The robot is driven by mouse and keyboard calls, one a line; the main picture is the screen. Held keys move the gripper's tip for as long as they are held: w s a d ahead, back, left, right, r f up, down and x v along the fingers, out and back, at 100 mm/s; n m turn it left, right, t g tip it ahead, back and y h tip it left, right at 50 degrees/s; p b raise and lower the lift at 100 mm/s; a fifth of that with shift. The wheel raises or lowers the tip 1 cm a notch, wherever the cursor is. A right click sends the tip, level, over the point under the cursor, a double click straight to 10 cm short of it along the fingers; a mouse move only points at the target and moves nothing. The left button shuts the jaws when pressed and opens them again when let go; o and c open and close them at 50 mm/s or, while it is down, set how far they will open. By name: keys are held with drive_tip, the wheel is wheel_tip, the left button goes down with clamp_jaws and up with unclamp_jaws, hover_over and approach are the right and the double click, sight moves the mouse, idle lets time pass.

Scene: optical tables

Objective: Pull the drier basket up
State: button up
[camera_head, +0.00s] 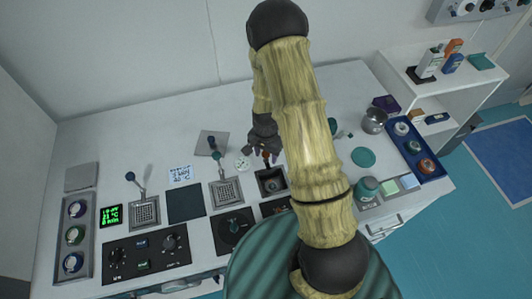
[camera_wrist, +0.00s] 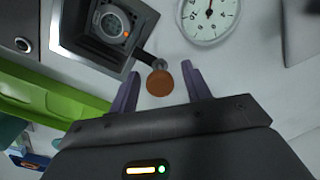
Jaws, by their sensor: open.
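A dark square well (camera_head: 271,182) is set in the white bench top just below my gripper. In the wrist view the well (camera_wrist: 106,28) holds a round grey part, and a short dark arm runs from it to a round brown knob (camera_wrist: 160,82). The frames do not say whether this is the drier basket. My gripper (camera_wrist: 160,72) is open, with its purple fingers on either side of the knob and a gap to each. In the head view my gripper (camera_head: 262,155) hangs above the bench by the well.
A round dial (camera_head: 242,163) lies close to my gripper. A metal pot (camera_head: 374,121) and a blue tray (camera_head: 437,172) are at the right.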

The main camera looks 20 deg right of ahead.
clamp_jaws()
wheel_tip(320, 180, up, 6)
drive_tip(key=p, duration=0.3)
drive_tip(key=shift+r, duration=0.2)
drive_tip(key=shift+w, duration=0.2)
drive_tip(key=shift+r, duration=0.1)
drive_tip(key=shift+c, duration=0.7)
unclamp_jaws()
drive_tip(key=shift+o, duration=0.7)
drive_tip(key=shift+s, duration=0.15)
wheel_tip(320, 180, up, 17)
drive_tip(key=b, duration=0.2)
drive_tip(key=shift+r, duration=0.2)
drive_tip(key=shift+s, duration=0.15)
